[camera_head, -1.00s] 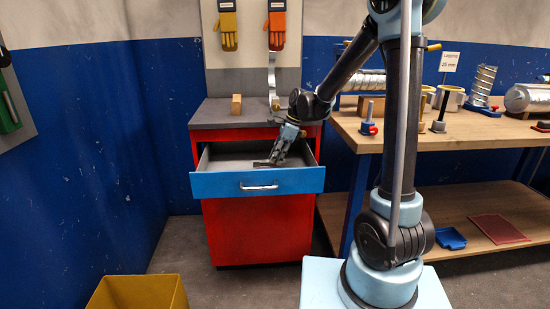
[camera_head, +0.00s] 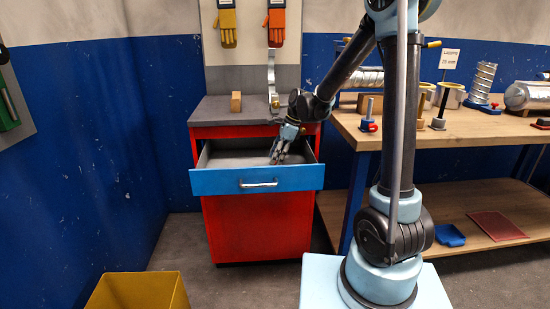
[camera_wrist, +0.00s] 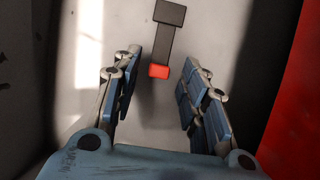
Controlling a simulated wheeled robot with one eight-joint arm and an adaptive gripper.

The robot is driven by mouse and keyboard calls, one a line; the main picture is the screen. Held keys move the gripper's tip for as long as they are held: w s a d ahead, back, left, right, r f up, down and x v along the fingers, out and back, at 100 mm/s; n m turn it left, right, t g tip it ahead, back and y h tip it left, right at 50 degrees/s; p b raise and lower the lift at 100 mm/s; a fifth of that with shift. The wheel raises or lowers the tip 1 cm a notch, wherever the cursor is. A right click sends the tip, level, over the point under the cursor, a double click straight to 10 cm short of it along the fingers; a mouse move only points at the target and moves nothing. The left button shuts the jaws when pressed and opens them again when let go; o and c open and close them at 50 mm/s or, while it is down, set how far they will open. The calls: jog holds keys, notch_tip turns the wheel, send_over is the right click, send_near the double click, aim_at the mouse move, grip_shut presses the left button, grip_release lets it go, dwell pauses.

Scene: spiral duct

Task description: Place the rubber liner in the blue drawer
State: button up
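The blue drawer (camera_head: 215,183) is pulled out of the red cabinet (camera_head: 258,230). My gripper (camera_head: 277,160) is over the drawer, toward its right side. In the wrist view my gripper (camera_wrist: 163,100) is open, its fingers wide apart with nothing between them. A dark strip-shaped piece (camera_wrist: 162,45) with a wider dark block at its far end and a red near end lies on the grey drawer floor, just beyond the fingertips. I cannot tell for sure whether it is the rubber liner. The drawer front hides it in the head view.
A small wooden block (camera_head: 236,101) stands on the cabinet top. The workbench (camera_head: 480,132) at the right holds ducts and tools. A reddish-brown sheet (camera_head: 497,226) and a blue tray (camera_head: 450,236) lie on its lower shelf. A yellow bin (camera_head: 138,292) stands in front.

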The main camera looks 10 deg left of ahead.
jog(key=shift+r, duration=0.6)
jog(key=s+v, duration=0.1)
jog(key=v, duration=1.1)
jog(key=s+d+n+t, duration=0.1)
jog(key=s+d+n, duration=0.35)
jog(key=d, duration=0.55)
jog(key=s+d+f+n+h, duration=0.1)
jog(key=s+d+f+n, duration=0.2)
jog(key=s+d, duration=0.3)
jog(key=s+d+f+n+t+h, duration=0.1)
jog(key=s+d+f+n, duration=0.3)
jog(key=s, duration=0.4)
jog(key=s+d+f+n+t+h, duration=0.1)
jog(key=s+d+f+n+h, duration=0.1)
jog(key=s+d+f+n, duration=0.2)
jog(key=s+d+f, duration=0.1)
jog(key=s+d, duration=0.2)
jog(key=d, duration=0.1)
jog(key=shift+s+d+f, duration=0.25)
jog(key=shift+s+d, duration=0.05)
jog(key=shift+s, duration=0.1)
